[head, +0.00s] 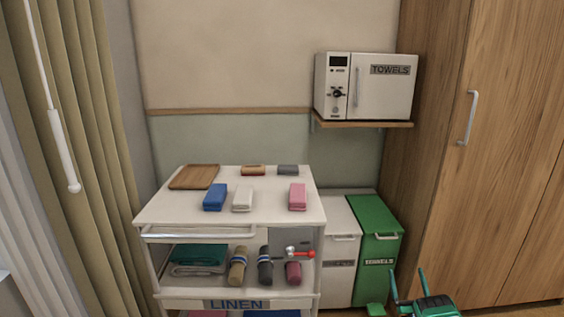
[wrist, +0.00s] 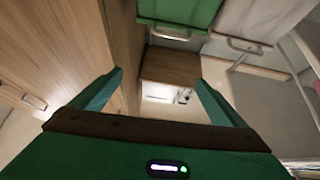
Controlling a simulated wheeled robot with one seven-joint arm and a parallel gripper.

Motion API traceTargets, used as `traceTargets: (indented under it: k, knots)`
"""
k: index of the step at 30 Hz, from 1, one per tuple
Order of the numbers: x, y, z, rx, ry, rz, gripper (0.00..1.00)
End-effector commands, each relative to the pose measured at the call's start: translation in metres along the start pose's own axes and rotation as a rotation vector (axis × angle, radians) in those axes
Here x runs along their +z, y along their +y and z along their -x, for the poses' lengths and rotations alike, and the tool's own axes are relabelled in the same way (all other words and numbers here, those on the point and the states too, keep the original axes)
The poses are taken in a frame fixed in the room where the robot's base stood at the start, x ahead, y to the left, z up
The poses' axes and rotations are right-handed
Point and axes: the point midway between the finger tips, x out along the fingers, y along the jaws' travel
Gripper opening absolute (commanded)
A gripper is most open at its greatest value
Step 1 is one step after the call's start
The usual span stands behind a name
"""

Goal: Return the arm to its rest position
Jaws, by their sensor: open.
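My gripper (head: 407,284) shows at the bottom right of the head view, low in front of the green bin and the wardrobe. Its two green fingers stand apart with nothing between them. In the wrist view my gripper (wrist: 160,90) is also open and empty, with the fingers spread at left and right. The rest of my arm is mostly out of the head view.
A white linen cart (head: 150,212) with folded towels on top stands left of centre. A white bin (head: 340,262) and a green bin (head: 377,240) stand beside it. A wooden wardrobe (head: 510,150) is at right. A towel cabinet (head: 385,98) sits on a wall shelf (head: 370,125).

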Motion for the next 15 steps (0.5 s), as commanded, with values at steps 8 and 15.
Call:
traceTargets:
  k: [8, 15]
  knots:
    - [-0.009, 0.009, -0.062, 0.019, -0.084, 0.029, 0.95]
    - [-0.033, 0.022, -0.144, 0.061, -0.217, 0.060, 0.95]
